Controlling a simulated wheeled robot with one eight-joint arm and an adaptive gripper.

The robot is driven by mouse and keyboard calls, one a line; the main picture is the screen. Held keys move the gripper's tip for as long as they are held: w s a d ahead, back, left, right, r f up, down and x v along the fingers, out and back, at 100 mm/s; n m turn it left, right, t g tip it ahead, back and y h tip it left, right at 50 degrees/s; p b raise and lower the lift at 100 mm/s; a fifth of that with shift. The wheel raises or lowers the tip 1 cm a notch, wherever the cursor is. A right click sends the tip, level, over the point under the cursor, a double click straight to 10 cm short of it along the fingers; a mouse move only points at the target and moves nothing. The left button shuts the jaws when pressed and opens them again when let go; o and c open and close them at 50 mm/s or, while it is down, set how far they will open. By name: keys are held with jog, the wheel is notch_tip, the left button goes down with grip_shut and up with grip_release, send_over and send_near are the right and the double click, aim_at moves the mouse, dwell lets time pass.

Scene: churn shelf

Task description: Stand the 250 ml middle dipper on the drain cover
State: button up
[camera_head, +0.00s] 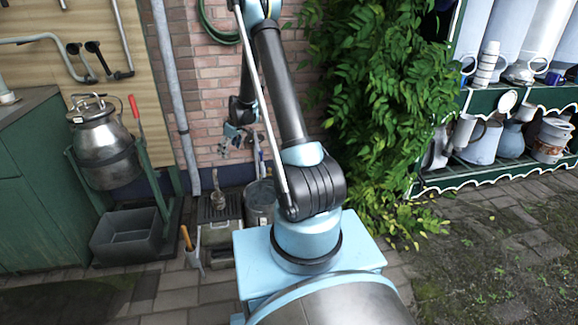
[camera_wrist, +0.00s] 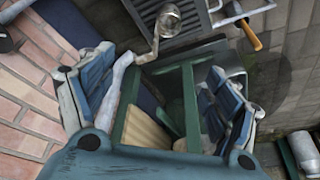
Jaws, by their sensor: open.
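A small metal dipper (camera_head: 218,199) with a thin raised handle shows upright on the dark slatted drain cover (camera_head: 231,207), low by the brick wall. In the wrist view its round cup (camera_wrist: 169,20) is over the grating (camera_wrist: 196,28), and its bent handle (camera_wrist: 154,48) runs toward my left finger. I cannot read its size. My gripper (camera_head: 232,141) is open above the drain. In the wrist view the fingers (camera_wrist: 160,100) are wide apart. The handle's end is near the left finger; I cannot tell whether they touch.
A steel churn (camera_head: 103,150) hangs in a green stand left of the drain, with a grey crate (camera_head: 125,236) below. A tool with an orange handle (camera_head: 187,239) leans in front. A dark bucket (camera_head: 261,200) stands right of the drain. Shelves of jugs (camera_head: 482,140) are far right.

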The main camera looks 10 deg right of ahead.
jog(key=s+d+r+m, duration=0.2)
jog(key=s+d+r, duration=0.2)
jog(key=s+r, duration=0.3)
jog(key=s+d+r+m+h, duration=0.1)
jog(key=s+d+r, duration=0.2)
jog(key=s+r, duration=0.45)
jog(key=s+d+r+m, duration=0.2)
jog(key=s+d+r, duration=0.2)
jog(key=s+r, duration=0.35)
jog(key=s+d+f+m+h, duration=0.1)
jog(key=s+d+m, duration=0.1)
jog(key=s, duration=1.1)
jog(key=s+d+f+m+h, duration=0.1)
jog(key=s+d, duration=0.3)
jog(key=s, duration=0.9)
jog(key=shift+s+d+f+m, duration=0.25)
jog(key=shift+f+m, duration=0.15)
jog(key=shift+m, duration=0.4)
jog(key=shift+w+f, duration=0.2)
jog(key=shift+w, duration=0.25)
